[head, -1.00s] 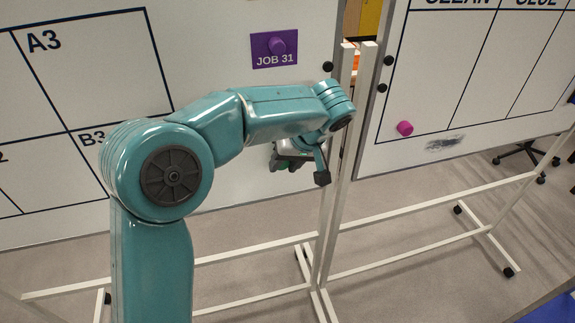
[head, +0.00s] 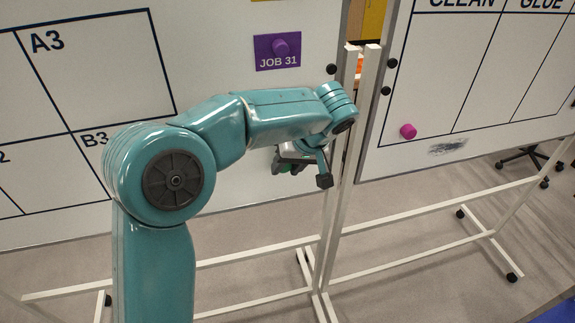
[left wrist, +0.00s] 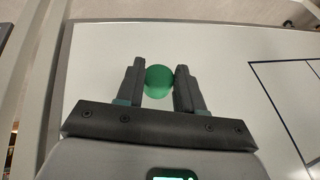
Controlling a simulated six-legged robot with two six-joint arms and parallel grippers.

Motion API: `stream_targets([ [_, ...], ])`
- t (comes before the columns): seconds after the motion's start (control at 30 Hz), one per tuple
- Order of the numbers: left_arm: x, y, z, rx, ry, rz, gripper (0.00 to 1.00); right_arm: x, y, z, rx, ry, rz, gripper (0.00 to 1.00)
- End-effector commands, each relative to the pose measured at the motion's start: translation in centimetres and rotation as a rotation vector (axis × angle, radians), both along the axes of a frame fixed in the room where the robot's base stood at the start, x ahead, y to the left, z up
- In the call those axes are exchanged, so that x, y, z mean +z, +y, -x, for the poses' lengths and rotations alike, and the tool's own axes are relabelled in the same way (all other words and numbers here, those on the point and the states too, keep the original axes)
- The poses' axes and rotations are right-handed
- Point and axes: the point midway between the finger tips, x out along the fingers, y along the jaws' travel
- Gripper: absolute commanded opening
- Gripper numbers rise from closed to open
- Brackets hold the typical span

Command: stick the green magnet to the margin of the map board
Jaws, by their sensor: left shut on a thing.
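The map board (head: 220,130) is the white board on the left, with a dark grid marked A3 and B3; it also fills much of the left wrist view (left wrist: 225,55). My left gripper (head: 290,162) is in front of the board's lower right margin, partly hidden behind my own arm. In the left wrist view my left gripper (left wrist: 159,82) is shut on the round green magnet (left wrist: 159,80). Behind the magnet is bare white board, with the grid lines off to the right. I cannot tell whether the magnet touches the board. My right gripper is not in view.
A purple JOB 31 card (head: 277,52) with a purple magnet (head: 281,47) is on the board above my gripper. White stand posts (head: 357,150) rise just right of it. A second board (head: 480,90) with a pink magnet (head: 408,131) stands further right.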

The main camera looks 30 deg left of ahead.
Motion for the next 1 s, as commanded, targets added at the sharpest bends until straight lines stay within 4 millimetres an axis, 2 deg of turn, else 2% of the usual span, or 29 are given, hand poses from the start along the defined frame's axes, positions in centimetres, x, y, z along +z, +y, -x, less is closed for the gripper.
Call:
stream_targets([
  [0.07, 0.04, -0.01, 0.0, 0.0, 0.0, 0.0, 0.08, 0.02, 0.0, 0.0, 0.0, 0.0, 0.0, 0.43],
  [0.1, 0.04, -0.01, 0.0, 0.0, 0.0, 0.0, 0.34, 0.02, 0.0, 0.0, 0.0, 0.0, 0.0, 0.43],
  [0.13, 0.04, -0.01, 0.0, 0.0, 0.0, 0.0, 0.24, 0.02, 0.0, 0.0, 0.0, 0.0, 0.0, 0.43],
  [0.17, 0.04, -0.01, 0.0, 0.0, 0.0, 0.0, 0.23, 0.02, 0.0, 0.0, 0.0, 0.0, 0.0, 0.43],
  [1.0, 0.07, 0.94, -0.82, 0.001, 0.001, 0.0, 0.23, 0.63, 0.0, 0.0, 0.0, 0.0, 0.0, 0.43],
])
